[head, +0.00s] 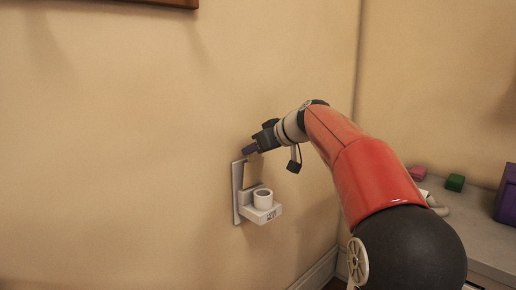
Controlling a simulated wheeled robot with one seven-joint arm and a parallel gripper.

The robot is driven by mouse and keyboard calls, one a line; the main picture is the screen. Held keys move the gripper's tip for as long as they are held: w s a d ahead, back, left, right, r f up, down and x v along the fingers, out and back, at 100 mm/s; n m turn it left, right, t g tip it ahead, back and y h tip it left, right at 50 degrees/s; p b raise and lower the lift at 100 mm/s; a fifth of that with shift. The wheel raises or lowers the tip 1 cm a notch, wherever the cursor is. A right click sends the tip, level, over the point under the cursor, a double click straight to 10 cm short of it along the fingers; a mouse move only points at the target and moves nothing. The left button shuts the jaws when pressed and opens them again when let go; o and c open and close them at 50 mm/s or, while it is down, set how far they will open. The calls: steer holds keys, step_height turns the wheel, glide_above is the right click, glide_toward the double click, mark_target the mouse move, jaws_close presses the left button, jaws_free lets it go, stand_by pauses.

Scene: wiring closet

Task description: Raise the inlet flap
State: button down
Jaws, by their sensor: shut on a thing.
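The white inlet (267,213) is fixed on the beige wall, left of my arm. It has a back plate, a ledge with small dark marking, and a short round white socket on top. A tan flap (254,172) stands roughly upright behind the socket, against the back plate. My gripper (250,151) reaches in from the right and is shut on the flap's upper edge. The fingertips and the exact contact are small and partly hidden. The socket's mouth faces up and is uncovered.
A grey counter (483,240) stands at the right, with a pink block (418,173), a green block (455,182) and a purple box (507,196) on it. A wooden frame edge (170,2) hangs above. The wall left of the inlet is clear.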

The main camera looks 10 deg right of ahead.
steer(key=c, duration=1.1)
jaws_free()
steer(key=shift+r, duration=0.15)
steer(key=shift+o, duration=1.3)
steer(key=v, duration=0.7)
steer(key=shift+s+d+r+b, duration=0.2)
steer(key=shift+s+b, duration=0.1)
steer(key=shift+b, duration=0.15)
steer(key=shift+f, duration=0.1)
steer(key=s+f+m+g+h, duration=0.2)
steer(key=s+f+m+h, duration=0.1)
steer(key=s+f, duration=1)
steer(key=s+f+m+g+h, duration=0.2)
steer(key=s+f+m+h, duration=0.2)
steer(key=s+f, duration=0.9)
steer(key=s, duration=0.8)
steer(key=shift+s+d+f, duration=0.15)
steer(key=shift+d+f, duration=0.15)
steer(key=shift+d, duration=0.1)
